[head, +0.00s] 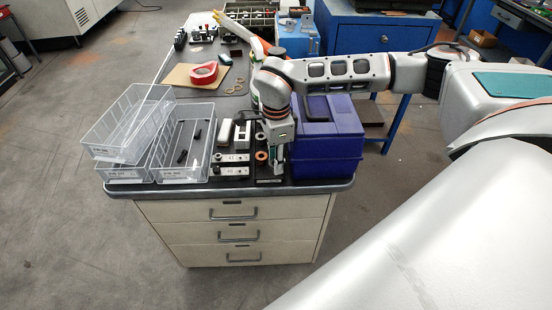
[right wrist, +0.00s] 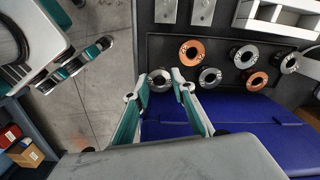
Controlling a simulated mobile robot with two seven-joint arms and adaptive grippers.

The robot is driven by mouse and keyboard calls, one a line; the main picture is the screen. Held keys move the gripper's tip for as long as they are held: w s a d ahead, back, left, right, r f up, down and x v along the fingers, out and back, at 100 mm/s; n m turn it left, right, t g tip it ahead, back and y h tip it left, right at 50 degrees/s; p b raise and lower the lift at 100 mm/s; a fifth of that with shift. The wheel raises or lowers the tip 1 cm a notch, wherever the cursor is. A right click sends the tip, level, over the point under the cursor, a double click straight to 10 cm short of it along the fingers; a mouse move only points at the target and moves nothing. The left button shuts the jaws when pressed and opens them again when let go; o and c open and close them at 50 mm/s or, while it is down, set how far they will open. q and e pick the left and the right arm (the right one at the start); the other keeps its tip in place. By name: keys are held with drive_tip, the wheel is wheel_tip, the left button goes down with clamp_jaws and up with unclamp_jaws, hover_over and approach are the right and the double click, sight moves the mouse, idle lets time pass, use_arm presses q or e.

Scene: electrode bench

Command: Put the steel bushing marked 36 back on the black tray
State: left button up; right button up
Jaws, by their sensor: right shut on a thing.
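The black tray (right wrist: 225,40) lies flat on the bench, its near end showing in the head view (head: 268,180). Several steel and copper-coloured bushings stand on it, among them a copper one (right wrist: 192,52) and a steel one (right wrist: 210,77). My right gripper (right wrist: 161,87) is shut on a steel bushing (right wrist: 160,80) at the tray's near end; I cannot tell whether it touches the tray. No number is readable. In the head view my right gripper (head: 277,166) points down over the tray. Part of what looks like my left gripper (right wrist: 76,64) shows, its jaws unclear.
A blue-purple box (head: 328,140) stands close to the right of the tray. Metal blocks (head: 231,158) and clear bins (head: 180,150) lie to the left. A red tape roll (head: 204,73) is farther back. The bench's front edge (head: 230,190) is near.

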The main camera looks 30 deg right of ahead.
drive_tip(key=shift+f, duration=0.35)
drive_tip(key=o, duration=1.2)
wheel_tip(320, 180, up, 12)
wheel_tip(320, 180, up, 5)
drive_tip(key=p, duration=0.4)
drive_tip(key=shift+p, duration=0.3)
